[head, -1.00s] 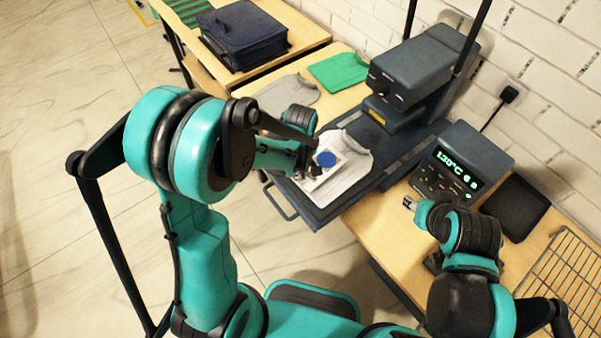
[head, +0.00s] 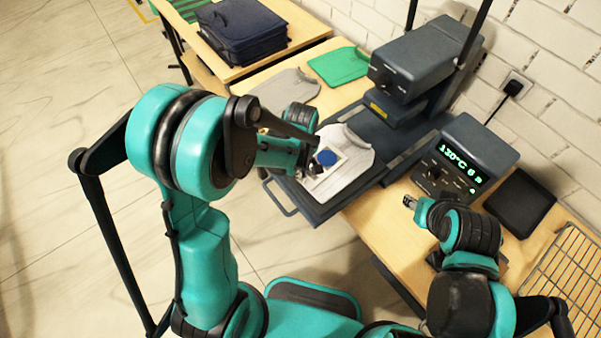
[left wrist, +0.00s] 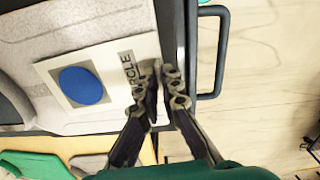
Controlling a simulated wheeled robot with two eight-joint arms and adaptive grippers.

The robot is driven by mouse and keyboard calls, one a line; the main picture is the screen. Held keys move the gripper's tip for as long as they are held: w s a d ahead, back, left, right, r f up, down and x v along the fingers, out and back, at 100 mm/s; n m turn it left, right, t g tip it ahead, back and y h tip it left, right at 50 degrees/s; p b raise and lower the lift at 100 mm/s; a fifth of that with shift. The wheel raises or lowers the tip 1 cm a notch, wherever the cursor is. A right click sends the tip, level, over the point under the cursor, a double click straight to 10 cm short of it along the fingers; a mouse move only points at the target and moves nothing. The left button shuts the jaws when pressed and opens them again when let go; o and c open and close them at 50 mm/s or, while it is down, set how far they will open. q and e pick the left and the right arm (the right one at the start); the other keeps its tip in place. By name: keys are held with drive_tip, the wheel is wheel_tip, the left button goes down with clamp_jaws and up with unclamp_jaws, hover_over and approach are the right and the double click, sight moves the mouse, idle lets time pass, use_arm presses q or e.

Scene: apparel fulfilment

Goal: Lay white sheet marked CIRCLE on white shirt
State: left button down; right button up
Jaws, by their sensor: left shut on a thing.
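The white sheet (left wrist: 118,70) has a blue circle and the word CIRCLE, partly covered by a fingertip in the left wrist view. It also shows in the head view (head: 336,152). The white shirt (head: 352,174) lies on the dark press platen; it fills the upper left of the left wrist view (left wrist: 50,27). My left gripper (left wrist: 158,75) is shut on the sheet's edge near the lettering, over the shirt; whether the sheet touches the shirt I cannot tell. In the head view my left gripper (head: 312,168) partly hides the sheet. My right gripper (head: 410,202) is over the table, apart from the shirt; its jaw state is unclear.
The heat press (head: 425,60) stands behind the platen, its control box (head: 462,160) reading 130°C. A grey shirt (head: 288,90) and a green shirt (head: 338,65) lie further left. A dark pad (head: 520,203) and wire rack (head: 565,270) are at the right.

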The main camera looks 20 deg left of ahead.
use_arm(q)
drive_tip(key=shift+w+d, duration=0.15)
drive_tip(key=c, duration=1.6)
unclamp_jaws()
drive_tip(key=shift+c, duration=0.2)
wheel_tip(320, 180, up, 12)
drive_tip(key=s+a+m+t+b, duration=0.5)
drive_tip(key=s+m+t, duration=0.2)
drive_tip(key=s+m, duration=0.3)
drive_tip(key=shift+s+a+f+m, duration=0.25)
drive_tip(key=shift+s+f+m, duration=0.05)
drive_tip(key=shift+m, duration=0.5)
